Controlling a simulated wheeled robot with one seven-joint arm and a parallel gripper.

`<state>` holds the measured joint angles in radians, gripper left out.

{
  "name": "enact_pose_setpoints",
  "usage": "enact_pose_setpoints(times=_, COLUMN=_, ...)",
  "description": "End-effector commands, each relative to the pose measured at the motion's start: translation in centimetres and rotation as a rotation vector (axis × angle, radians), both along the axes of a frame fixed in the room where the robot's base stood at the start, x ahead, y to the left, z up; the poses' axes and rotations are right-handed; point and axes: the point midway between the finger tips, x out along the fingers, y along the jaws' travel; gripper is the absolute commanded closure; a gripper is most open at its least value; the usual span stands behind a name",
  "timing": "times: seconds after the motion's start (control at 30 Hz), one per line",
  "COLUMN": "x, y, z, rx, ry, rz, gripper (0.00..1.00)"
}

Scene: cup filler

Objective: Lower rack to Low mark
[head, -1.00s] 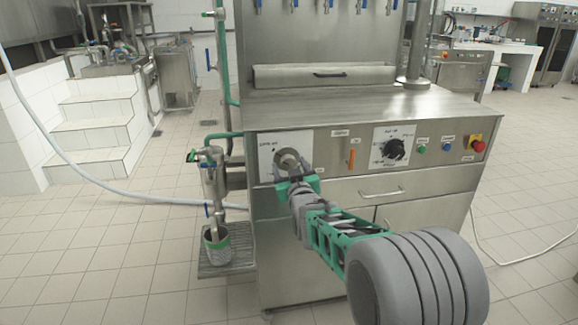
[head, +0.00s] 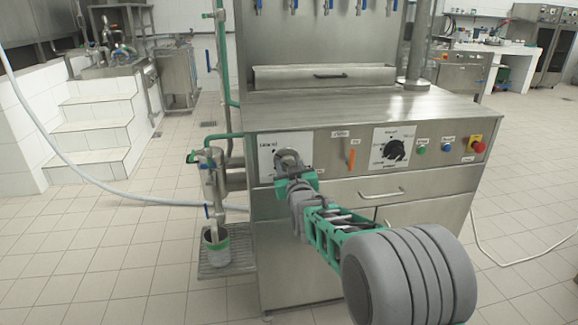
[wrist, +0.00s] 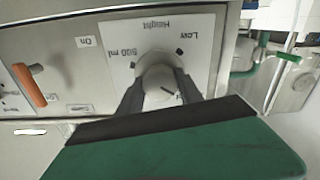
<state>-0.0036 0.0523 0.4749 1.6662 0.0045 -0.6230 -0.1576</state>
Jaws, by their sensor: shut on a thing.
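The round grey height knob (head: 287,157) sits on a white plate (head: 265,150) at the left of the machine's front panel. In the wrist view the knob (wrist: 157,72) is between the two dark fingers of my gripper (wrist: 160,92), which is shut on it. The plate (wrist: 205,65) reads "Height", with "Low" and "500 ml" beside dark marks around the knob. Another label low on the plate is mostly hidden by a finger. A short dark line shows on the knob's lower face; I cannot tell surely that it is the pointer.
An orange lever (head: 351,158) and a black dial (head: 394,150) are to the right on the panel. Green and blue buttons and a red emergency stop (head: 474,142) follow. A pipe with a cup (head: 216,250) on a grated shelf stands left. The floor is clear.

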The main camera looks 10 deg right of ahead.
Motion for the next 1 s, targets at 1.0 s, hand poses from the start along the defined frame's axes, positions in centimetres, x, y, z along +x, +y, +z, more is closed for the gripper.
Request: enact_pose_setpoints(times=1.0, x=0.01, y=0.05, z=-0.47, rx=-0.425, ry=-0.001, rz=0.0, gripper=0.98)
